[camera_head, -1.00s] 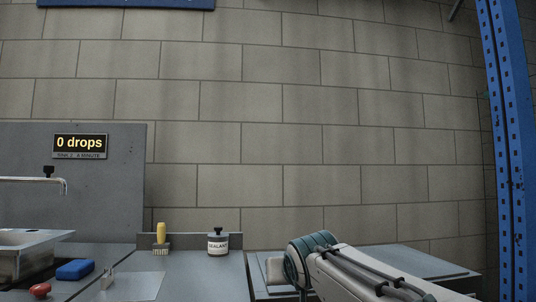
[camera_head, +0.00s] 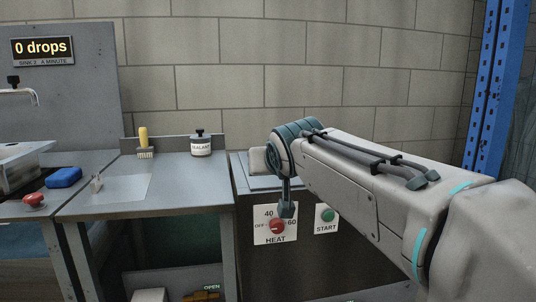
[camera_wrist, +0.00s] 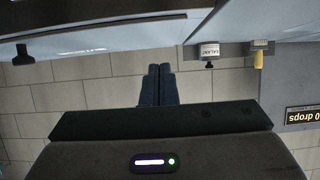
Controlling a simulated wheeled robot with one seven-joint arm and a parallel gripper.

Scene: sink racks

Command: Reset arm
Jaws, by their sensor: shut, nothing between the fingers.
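My arm reaches in from the right in the head view, with its wrist above the heater's front edge. A dark teal end part (camera_head: 287,203) hangs below the wrist, in front of the heater panel. My gripper (camera_wrist: 157,70) shows clearly in the wrist view, its two dark blue fingers side by side with nothing between them. The wrist view is upside down, with the block wall behind the fingers.
The heater front has a red HEAT dial (camera_head: 277,226) and a green START button (camera_head: 327,215). A sealant jar (camera_head: 201,147) and yellow-handled brush (camera_head: 144,143) stand on the bench. A blue sponge (camera_head: 64,177) and red knob (camera_head: 34,200) are left. A blue post (camera_head: 490,95) stands right.

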